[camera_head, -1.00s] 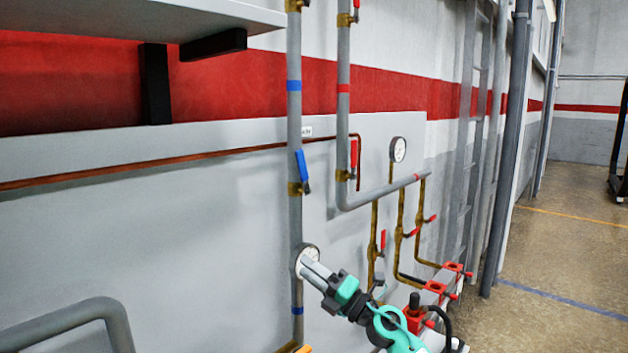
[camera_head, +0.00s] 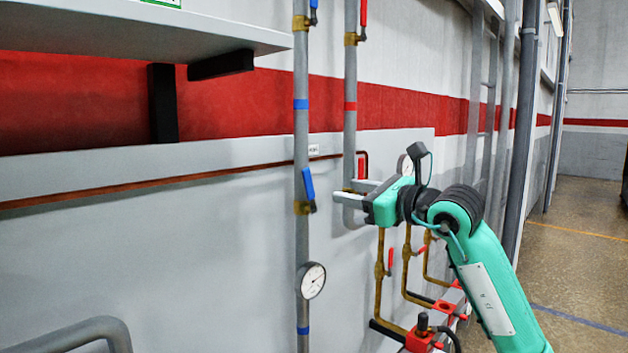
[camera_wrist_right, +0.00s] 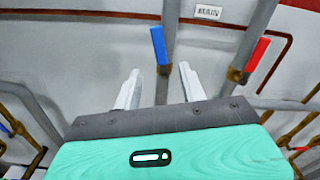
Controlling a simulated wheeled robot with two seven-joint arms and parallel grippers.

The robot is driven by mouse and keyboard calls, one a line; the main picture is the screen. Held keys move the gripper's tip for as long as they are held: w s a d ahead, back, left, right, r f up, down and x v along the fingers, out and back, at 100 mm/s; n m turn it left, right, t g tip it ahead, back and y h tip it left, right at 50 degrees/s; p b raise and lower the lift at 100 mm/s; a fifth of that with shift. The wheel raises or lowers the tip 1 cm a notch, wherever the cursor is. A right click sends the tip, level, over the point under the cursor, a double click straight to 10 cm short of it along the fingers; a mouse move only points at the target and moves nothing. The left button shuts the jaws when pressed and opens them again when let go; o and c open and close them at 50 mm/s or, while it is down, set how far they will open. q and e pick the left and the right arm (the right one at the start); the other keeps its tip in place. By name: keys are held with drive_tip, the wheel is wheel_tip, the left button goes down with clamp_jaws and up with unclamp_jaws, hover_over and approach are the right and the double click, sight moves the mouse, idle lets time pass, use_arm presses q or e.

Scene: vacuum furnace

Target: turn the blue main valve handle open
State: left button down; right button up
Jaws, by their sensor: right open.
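The blue main valve handle (camera_head: 308,183) sits on a brass valve on the left vertical grey pipe in the head view, its lever lying roughly along the pipe. In the right wrist view the blue handle (camera_wrist_right: 159,46) shows beyond and between my fingers, left of a MAIN label (camera_wrist_right: 208,12). My right gripper (camera_head: 349,191) is open and empty, to the right of the handle, with its fingers pointing left toward the pipe. In the right wrist view the open fingers (camera_wrist_right: 157,88) are short of the handle, with no contact visible. My left gripper is not in view.
A red-handled valve (camera_wrist_right: 257,52) is on the neighbouring pipe, close to my right gripper. A pressure gauge (camera_head: 311,281) is on the pipe below the blue handle. A grey shelf (camera_head: 150,28) juts out at upper left. Brass pipes with red handles (camera_head: 391,259) stand below my right arm.

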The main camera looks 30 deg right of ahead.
sight(310, 184)
drive_tip(key=p+x, duration=0.4)
drive_tip(key=x, duration=0.5)
drive_tip(key=shift+w+a+r, duration=0.15)
drive_tip(key=shift+w, duration=0.2)
drive_tip(key=shift+w+a, duration=0.2)
drive_tip(key=shift+w, duration=0.3)
clamp_jaws()
